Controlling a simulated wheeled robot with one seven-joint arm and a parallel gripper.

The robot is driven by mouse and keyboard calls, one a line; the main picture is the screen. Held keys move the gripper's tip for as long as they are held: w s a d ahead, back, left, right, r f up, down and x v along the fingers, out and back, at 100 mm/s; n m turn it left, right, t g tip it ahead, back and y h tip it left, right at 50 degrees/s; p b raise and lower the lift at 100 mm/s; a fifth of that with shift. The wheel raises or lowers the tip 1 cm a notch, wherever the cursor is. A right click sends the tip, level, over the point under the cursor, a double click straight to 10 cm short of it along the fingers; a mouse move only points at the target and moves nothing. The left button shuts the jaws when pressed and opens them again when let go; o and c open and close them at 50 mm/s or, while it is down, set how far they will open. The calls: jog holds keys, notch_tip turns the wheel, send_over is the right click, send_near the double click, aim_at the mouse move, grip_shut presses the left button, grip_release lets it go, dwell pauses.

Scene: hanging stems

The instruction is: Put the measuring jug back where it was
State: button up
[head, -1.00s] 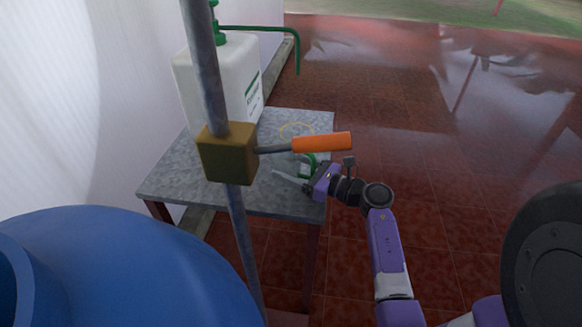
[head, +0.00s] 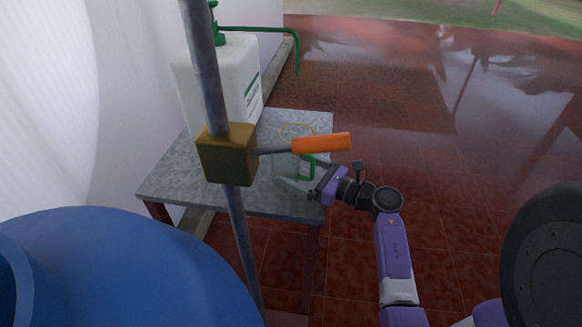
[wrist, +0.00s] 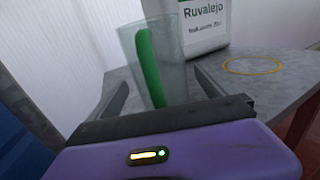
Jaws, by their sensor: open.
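The measuring jug (head: 287,166) is clear with a green handle and looks upright on the grey table, partly hidden by the orange lever in the head view. In the wrist view the jug (wrist: 176,72) stands ahead of my gripper, its handle facing me. A yellow ring (head: 297,130) is marked on the table behind the jug; in the wrist view the ring (wrist: 252,65) lies to its right and is empty. My gripper (head: 312,192) is open at the table's front right edge, its fingers (wrist: 160,92) either side of the handle's line of sight. Whether they touch the jug, I cannot tell.
A white canister (head: 222,85) with a green pump and spout stands at the table's (head: 175,182) back left. A metal pole with a brass block (head: 228,154) and orange lever (head: 322,142) rises in front. A blue drum (head: 130,270) fills the lower left. Tiled floor at right is open.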

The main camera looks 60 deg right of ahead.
jog(key=s, duration=0.9)
jog(key=shift+s+a, duration=0.3)
jog(key=shift+s, duration=0.05)
